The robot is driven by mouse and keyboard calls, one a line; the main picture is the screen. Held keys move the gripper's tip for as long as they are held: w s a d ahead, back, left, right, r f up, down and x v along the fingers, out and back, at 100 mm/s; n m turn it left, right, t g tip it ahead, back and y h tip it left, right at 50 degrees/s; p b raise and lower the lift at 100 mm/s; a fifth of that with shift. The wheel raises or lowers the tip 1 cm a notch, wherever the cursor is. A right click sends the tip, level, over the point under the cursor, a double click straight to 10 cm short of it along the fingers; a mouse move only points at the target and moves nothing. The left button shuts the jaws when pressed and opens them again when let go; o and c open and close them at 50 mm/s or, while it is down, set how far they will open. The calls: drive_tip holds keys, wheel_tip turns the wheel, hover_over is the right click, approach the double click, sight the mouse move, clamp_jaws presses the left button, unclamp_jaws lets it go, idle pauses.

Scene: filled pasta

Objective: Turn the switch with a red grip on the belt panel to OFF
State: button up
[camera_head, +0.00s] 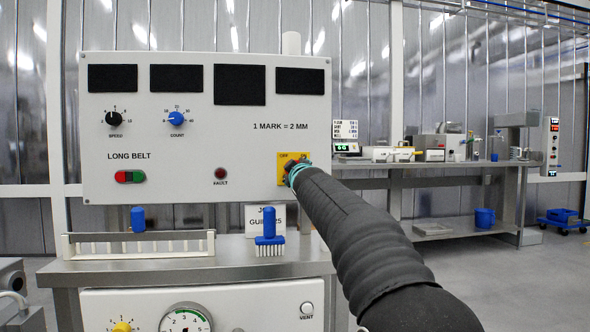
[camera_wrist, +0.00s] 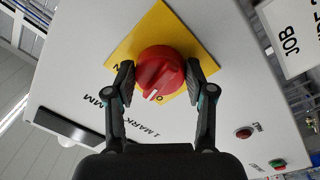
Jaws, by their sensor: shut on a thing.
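The belt panel (camera_head: 225,140) is a pale box labelled LONG BELT, with the yellow switch plate (camera_head: 282,179) at its lower right. OFF is printed at the plate's top left. My gripper (camera_head: 293,172) covers most of the switch in the head view. In the wrist view the round red grip (camera_wrist: 161,68) sits on the yellow plate, with one finger of my gripper (camera_wrist: 159,76) against each side of it. The gripper is shut on the grip. A white mark on the grip points down in that view, near a partly hidden letter O.
On the same panel are the SPEED knob (camera_head: 112,119), the blue COUNT knob (camera_head: 176,119), a green-red button pair (camera_head: 130,177) and a FAULT lamp (camera_head: 221,174). Below stand a white rack (camera_head: 140,246) and a blue-handled brush (camera_head: 269,241). A job sign (camera_wrist: 295,38) stands close by.

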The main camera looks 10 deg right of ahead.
drive_tip(key=n+p, duration=0.1)
drive_tip(key=n, duration=0.3)
drive_tip(key=shift+r, duration=0.15)
drive_tip(key=shift+n+y+p, duration=0.3)
drive_tip(key=shift+n, duration=1.2)
drive_tip(key=o, duration=1.2)
drive_tip(key=s+d+f+m+g+h+p, duration=0.1)
drive_tip(key=s+d+f+m+g+h, duration=0.25)
drive_tip(key=s, duration=0.65)
drive_tip(key=s+d+f+m+g+p, duration=0.15)
drive_tip(key=s+f+m, duration=0.35)
drive_tip(key=s, duration=0.5)
drive_tip(key=s+a+f+m+g+y+p, duration=0.1)
drive_tip(key=s+f+m+g, duration=0.1)
drive_tip(key=s+f, duration=0.5)
drive_tip(key=s+a+f+m+g+y+p, duration=0.1)
drive_tip(key=s+f, duration=0.6)
drive_tip(key=s, duration=0.7)
drive_tip(key=s+a+f+m+g+y, duration=0.1)
drive_tip(key=s+a+f+m+g, duration=0.2)
drive_tip(key=s+f, duration=0.5)
drive_tip(key=shift+s+a+m+g+y+p, duration=0.2)
drive_tip(key=shift+s+m+g, duration=0.25)
drive_tip(key=shift+s, duration=0.45)
drive_tip(key=shift+s+a+m+g+y+p, duration=0.1)
drive_tip(key=shift+s+m+g+p, duration=0.15)
drive_tip(key=shift+s+g, duration=0.5)
